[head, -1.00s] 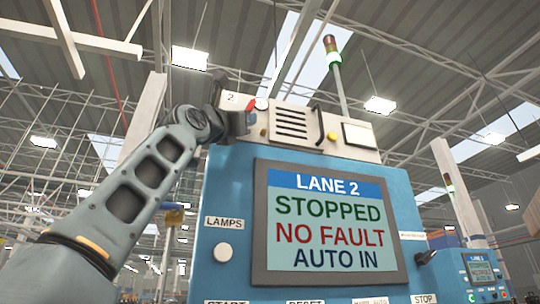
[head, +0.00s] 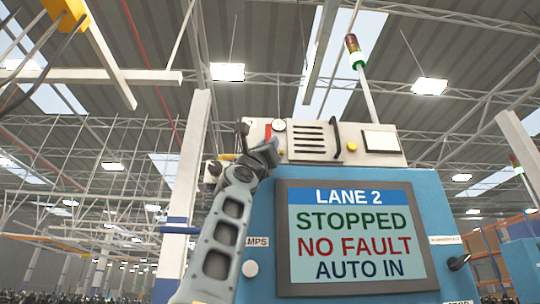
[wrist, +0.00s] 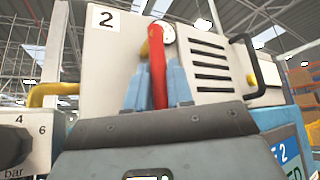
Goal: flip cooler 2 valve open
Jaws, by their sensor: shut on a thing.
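The red valve lever (wrist: 157,72) stands nearly upright on the front of the pale cooler box (wrist: 210,55), which has a "2" label (wrist: 106,19). In the wrist view my gripper (wrist: 160,88) has its two blue-grey fingers on either side of the lever, shut on it. The lever's lower end is hidden behind my gripper body. In the head view my gripper (head: 262,152) is at the left end of the cooler box (head: 310,135), and the lever shows as a small red patch (head: 268,131).
A round gauge (wrist: 168,33) sits close beside the lever top. A black handle (wrist: 246,55) sticks out to the right of the vent slots. A yellow pipe (wrist: 50,92) runs at left. The blue cabinet with the Lane 2 screen (head: 352,235) stands below.

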